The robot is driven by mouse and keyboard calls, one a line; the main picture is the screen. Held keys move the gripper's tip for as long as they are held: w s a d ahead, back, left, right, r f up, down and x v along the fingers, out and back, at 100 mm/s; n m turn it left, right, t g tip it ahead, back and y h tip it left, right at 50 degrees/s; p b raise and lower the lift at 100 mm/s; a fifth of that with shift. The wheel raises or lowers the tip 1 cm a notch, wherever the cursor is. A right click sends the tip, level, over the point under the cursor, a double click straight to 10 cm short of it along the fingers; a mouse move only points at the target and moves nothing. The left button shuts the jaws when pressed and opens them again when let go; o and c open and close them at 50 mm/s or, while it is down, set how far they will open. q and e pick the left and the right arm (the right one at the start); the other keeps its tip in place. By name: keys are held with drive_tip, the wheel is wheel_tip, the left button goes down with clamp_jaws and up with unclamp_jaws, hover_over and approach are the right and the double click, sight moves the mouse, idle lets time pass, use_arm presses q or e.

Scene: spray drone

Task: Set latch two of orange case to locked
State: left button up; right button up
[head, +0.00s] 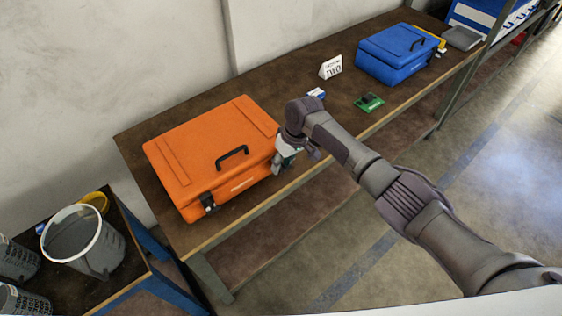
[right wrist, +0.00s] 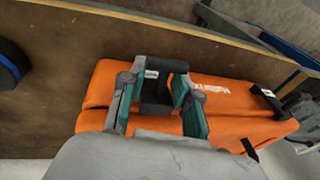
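The orange case (head: 205,140) lies closed on the brown workbench, with a black handle (head: 232,155) on its lid. One dark latch (head: 207,202) shows at its left front in the head view. My right gripper (head: 283,160) is at the case's right front corner, partly hidden by my arm. In the right wrist view, a second dark latch (right wrist: 155,95) sits between the fingers of my right gripper (right wrist: 153,88). The fingers are apart, with a gap beside the latch. The orange case (right wrist: 230,120) fills the middle of that view. My left gripper is not in view.
Buckets (head: 85,240) stand on a low table at left. The floor in front is clear.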

drive_tip(key=shift+o, duration=0.7)
drive_tip(key=shift+r, duration=0.1)
drive_tip(key=shift+w+r, duration=0.1)
drive_tip(key=shift+r, duration=0.2)
drive_tip(key=v, duration=1.1)
drive_tip(key=shift+d+r, duration=0.15)
drive_tip(key=shift+r, duration=0.05)
